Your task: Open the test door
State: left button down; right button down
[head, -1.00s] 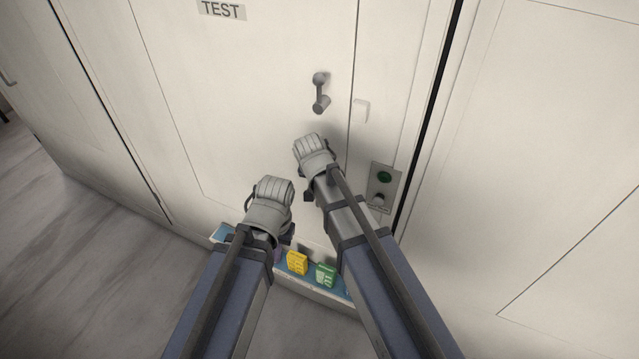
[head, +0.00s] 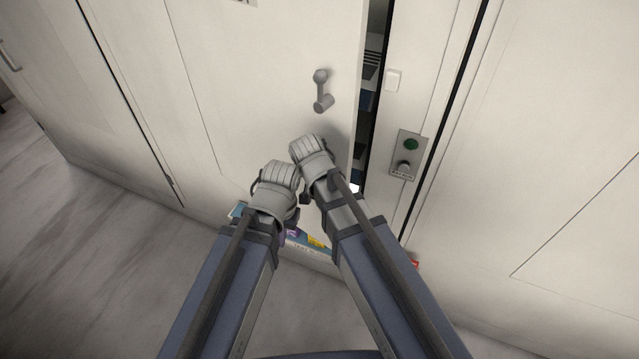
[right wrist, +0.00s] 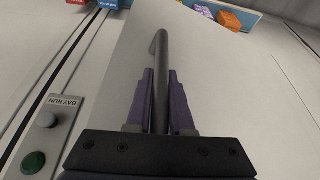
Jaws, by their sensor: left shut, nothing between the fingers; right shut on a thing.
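The test door (head: 265,65) is a pale panel standing slightly ajar, with a dark gap along its right edge in the head view. A grey lever (head: 322,90) is on its face. My right gripper (head: 310,150) is below that lever, its fingertips hidden in the head view. In the right wrist view its purple fingers (right wrist: 160,75) are shut on a dark grey bar handle (right wrist: 161,50) with a bent end. My left gripper (head: 278,178) is shut and empty, left of and slightly below the right one, in front of the door. Its fingertips are hidden.
A button panel (head: 407,155) with a green button is on the frame right of the gap. A small white catch (head: 393,80) is above it. A low tray (head: 238,210) with coloured blocks is at the door's bottom, partly hidden by my arms. Open floor lies left.

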jog(key=c, duration=0.8)
grip_release()
